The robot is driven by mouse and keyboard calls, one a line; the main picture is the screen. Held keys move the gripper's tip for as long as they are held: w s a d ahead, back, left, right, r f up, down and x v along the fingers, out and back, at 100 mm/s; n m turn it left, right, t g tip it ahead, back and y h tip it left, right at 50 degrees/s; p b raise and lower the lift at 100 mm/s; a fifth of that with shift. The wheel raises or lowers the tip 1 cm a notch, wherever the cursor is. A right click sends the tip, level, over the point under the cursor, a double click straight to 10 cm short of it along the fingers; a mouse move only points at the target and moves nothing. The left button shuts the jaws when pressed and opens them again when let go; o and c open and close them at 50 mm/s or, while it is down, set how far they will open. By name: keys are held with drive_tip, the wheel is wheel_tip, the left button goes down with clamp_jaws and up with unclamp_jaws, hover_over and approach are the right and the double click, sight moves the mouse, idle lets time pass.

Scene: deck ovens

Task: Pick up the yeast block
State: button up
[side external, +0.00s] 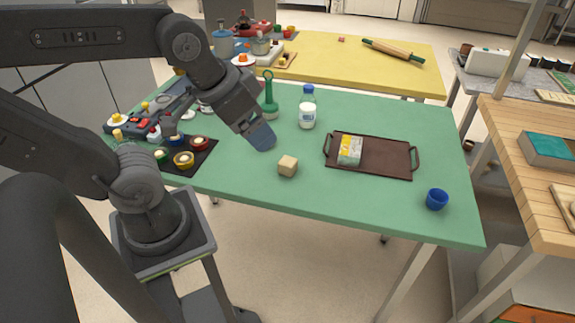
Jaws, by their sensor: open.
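The yeast block looks to be the small beige cube (288,166) on the green table, near its front edge. My gripper (263,137) is above the table, up and to the left of the cube, pointing down and to the right. It is open and apart from the cube, with nothing seen between its fingers. The near finger hides most of the far one. The cube is in full view.
A brown tray (390,160) with a small yellow and white carton (350,150) lies to the right. A white bottle with a blue cap (307,112) and a green-handled tool (269,100) stand behind. A blue cup (437,199) is at front right. A dark mat (172,166) holds several round items.

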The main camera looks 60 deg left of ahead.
drive_tip(key=shift+c, duration=0.2)
idle(0.4)
drive_tip(key=n+g, duration=0.6)
drive_tip(key=n, duration=1.9)
hover_over(288, 161)
wheel_tip(288, 161, down, 14)
drive_tip(key=r, duration=0.1)
wheel_tip(288, 161, down, 14)
drive_tip(key=shift+f, duration=0.15)
drive_tip(key=c, duration=1)
